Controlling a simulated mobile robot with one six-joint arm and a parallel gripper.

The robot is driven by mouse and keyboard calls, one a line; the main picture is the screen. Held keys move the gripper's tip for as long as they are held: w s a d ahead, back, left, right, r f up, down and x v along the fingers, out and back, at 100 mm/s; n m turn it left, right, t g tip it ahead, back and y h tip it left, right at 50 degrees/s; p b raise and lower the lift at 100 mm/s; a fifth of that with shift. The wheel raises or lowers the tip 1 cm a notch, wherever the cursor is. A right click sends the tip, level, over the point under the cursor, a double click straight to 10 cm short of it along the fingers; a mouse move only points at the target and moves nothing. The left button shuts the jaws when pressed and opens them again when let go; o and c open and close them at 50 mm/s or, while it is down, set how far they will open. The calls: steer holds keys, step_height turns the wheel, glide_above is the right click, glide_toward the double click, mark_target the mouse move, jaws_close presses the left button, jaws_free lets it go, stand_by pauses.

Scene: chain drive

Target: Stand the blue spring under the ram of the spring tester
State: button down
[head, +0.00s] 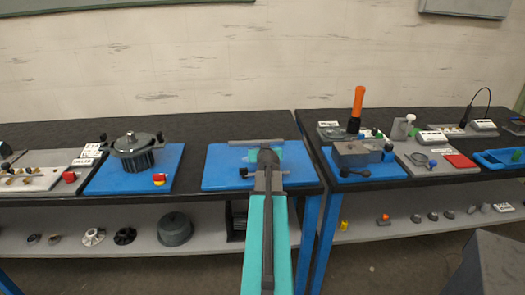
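I cannot make out the blue spring for certain. A small blue item (432,163) lies on a grey board (455,168) on the right bench, too small to identify. A pale upright device (403,126) stands at the back of that board; I cannot tell whether it is the spring tester, and no ram is clear. My teal arm reaches forward over the left bench. My gripper (267,158) is at its far end, above a blue mat (222,170), well left of that board. Its fingers are too small and hidden to tell if they are open or hold anything.
A grey box (357,153) and an upright orange handle (357,102) stand left of the grey board. A dark lidded pot (135,150) stands on another blue mat (105,178). A blue tray (500,159) lies far right. A gap separates the benches; lower shelves hold several parts.

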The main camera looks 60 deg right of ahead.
steer(key=shift+f, duration=0.2)
steer(key=c, duration=1.5)
jaws_free()
steer(key=shift+r, duration=0.15)
steer(key=shift+b+v, duration=0.9)
steer(key=shift+v, duration=3.6)
steer(key=shift+b, duration=0.65)
steer(key=shift+w, duration=0.1)
steer(key=b, duration=0.4)
steer(key=shift+d, duration=0.15)
steer(key=b, duration=0.6)
steer(key=shift+r+b, duration=0.1)
steer(key=shift+b, duration=0.3)
